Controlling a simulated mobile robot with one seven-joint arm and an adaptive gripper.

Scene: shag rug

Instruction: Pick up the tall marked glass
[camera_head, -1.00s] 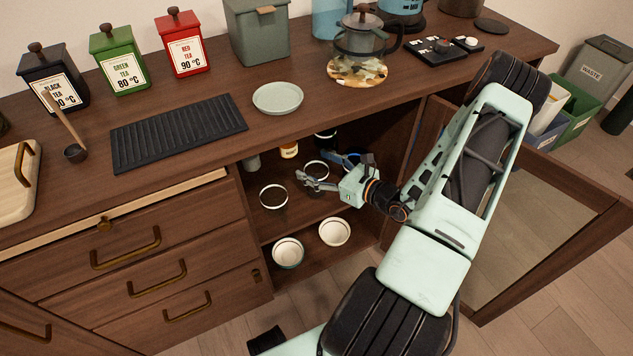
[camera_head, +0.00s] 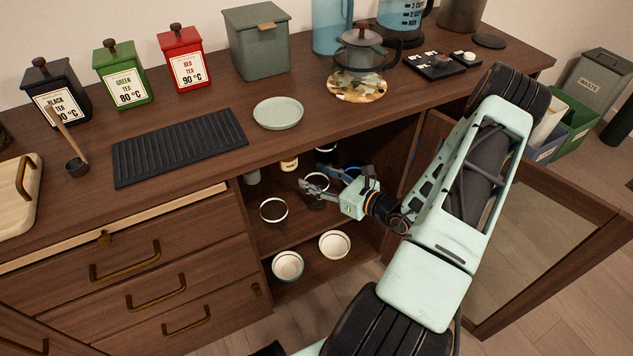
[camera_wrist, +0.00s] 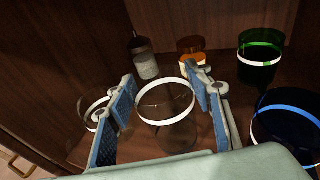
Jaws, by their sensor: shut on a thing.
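A clear glass with a white band at its rim (camera_wrist: 167,101) stands upright between my gripper's (camera_wrist: 163,92) two blue-padded fingers in the wrist view. My gripper is shut on this glass from both sides. In the head view, my gripper (camera_head: 326,187) reaches into the open cabinet, and the glass's rim shows at its fingers. The lower part of the glass is dim and hard to make out. A second clear white-banded glass (camera_head: 273,210) stands to the left in the cabinet. In the wrist view it shows partly behind the left finger.
Two white bowls (camera_head: 288,265) sit lower in the cabinet. An amber jar (camera_wrist: 191,50), a dark bottle (camera_wrist: 143,58), a green glass (camera_wrist: 260,55) and a blue-banded dark vessel (camera_wrist: 287,125) stand close around. The countertop (camera_head: 215,167) is above; the open door (camera_head: 540,205) is right.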

